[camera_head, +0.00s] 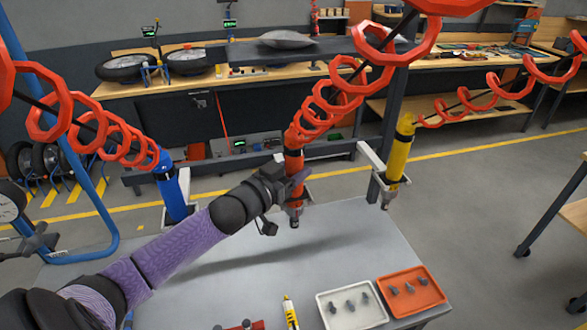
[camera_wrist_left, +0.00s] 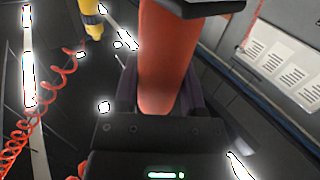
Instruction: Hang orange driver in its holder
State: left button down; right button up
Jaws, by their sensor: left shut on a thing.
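The orange driver (camera_head: 294,165) hangs upright below a red coiled hose, above the grey table. My left gripper (camera_head: 296,180) is shut around its body from the left. In the left wrist view, the orange driver (camera_wrist_left: 167,60) stands between the dark fingers of the left gripper (camera_wrist_left: 160,100). A light bracket (camera_head: 279,158) shows beside the orange driver, partly hidden by my gripper; I cannot tell whether the driver is seated in it. My right gripper is not in view.
A blue driver (camera_head: 172,190) hangs at the left and a yellow driver (camera_head: 397,150) at the right, beside a light holder (camera_head: 371,160). The grey table (camera_head: 345,235) is clear in the middle. A white tray (camera_head: 326,318) and an orange tray (camera_head: 436,297) hold small parts.

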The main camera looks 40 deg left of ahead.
pick_arm(q)
jog(key=shift+f, duration=0.25)
jog(key=shift+c, duration=0.4)
grip_release()
jog(key=s+a, duration=0.1)
jog(key=s, duration=0.9)
